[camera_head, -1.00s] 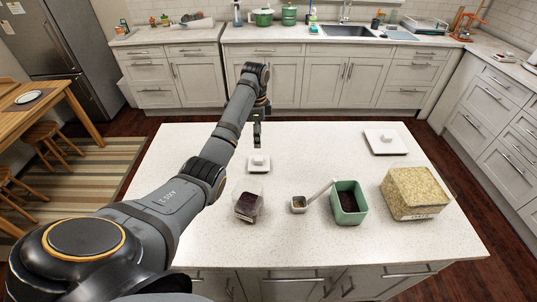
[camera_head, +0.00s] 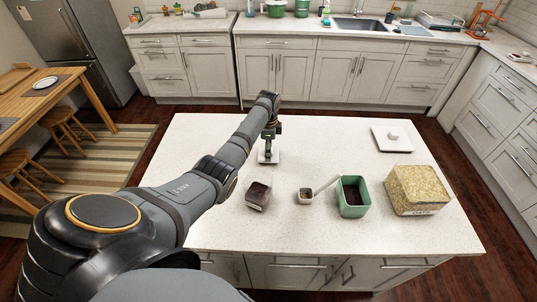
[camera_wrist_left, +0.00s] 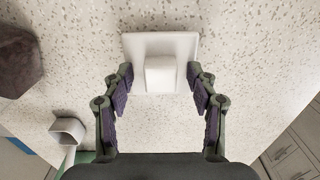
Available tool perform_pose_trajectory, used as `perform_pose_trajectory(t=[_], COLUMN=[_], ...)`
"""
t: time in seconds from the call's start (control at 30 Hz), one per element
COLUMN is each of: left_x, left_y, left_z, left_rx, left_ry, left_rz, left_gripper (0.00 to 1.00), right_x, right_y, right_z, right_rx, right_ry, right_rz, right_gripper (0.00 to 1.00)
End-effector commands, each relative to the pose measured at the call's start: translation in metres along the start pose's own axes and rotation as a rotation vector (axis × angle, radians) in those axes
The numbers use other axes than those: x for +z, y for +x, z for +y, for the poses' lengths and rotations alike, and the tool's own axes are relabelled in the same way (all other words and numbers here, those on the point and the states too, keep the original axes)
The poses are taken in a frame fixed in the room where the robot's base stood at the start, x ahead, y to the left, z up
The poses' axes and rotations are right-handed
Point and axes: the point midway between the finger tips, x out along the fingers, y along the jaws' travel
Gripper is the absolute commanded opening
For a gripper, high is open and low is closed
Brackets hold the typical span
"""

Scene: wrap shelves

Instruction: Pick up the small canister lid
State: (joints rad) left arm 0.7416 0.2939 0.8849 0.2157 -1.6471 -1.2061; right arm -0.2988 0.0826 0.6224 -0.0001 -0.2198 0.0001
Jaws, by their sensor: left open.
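The small canister lid (camera_head: 276,157) is a white square plate with a block-like knob and lies flat on the island counter. In the left wrist view the lid (camera_wrist_left: 185,47) is at the top centre, its knob toward me. My left gripper (camera_head: 268,154) is right at the lid, pointing down. In the wrist view my left gripper (camera_wrist_left: 159,80) is open, with one finger on each side of the knob and gaps on both sides. In the head view the gripper partly hides the lid. My right gripper is not in view.
A larger white lid (camera_head: 380,139) lies at the back right. A clear canister with dark contents (camera_head: 258,196), a small cup with a scoop handle (camera_head: 305,196), a green container (camera_head: 353,210) and a large grain-filled canister (camera_head: 418,190) stand along the front. Counter between is clear.

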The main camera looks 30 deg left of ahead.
Motion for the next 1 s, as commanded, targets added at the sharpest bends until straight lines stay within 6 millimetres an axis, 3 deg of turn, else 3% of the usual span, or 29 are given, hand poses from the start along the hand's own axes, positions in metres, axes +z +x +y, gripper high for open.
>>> perform_pose_trajectory(t=[0.2, 0.6, 0.87, 1.0], left_x=[0.000, 0.000, 0.000, 0.000], left_y=[0.001, 0.001, -0.002, -0.023], left_z=[0.000, 0.000, -0.001, -0.002], left_rx=[-0.001, 0.000, -0.002, -0.006], left_ry=[0.000, 0.000, 0.000, 0.000], left_rz=[0.000, 0.000, 0.000, 0.001], left_gripper=[0.56, 0.01, 0.00, 0.00], right_x=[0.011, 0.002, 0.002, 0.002], right_y=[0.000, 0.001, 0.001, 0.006], right_z=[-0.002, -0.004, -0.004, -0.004], right_rx=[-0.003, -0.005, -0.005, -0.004], right_ry=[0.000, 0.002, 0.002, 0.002], right_rz=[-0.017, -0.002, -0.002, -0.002], right_gripper=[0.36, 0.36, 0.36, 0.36])
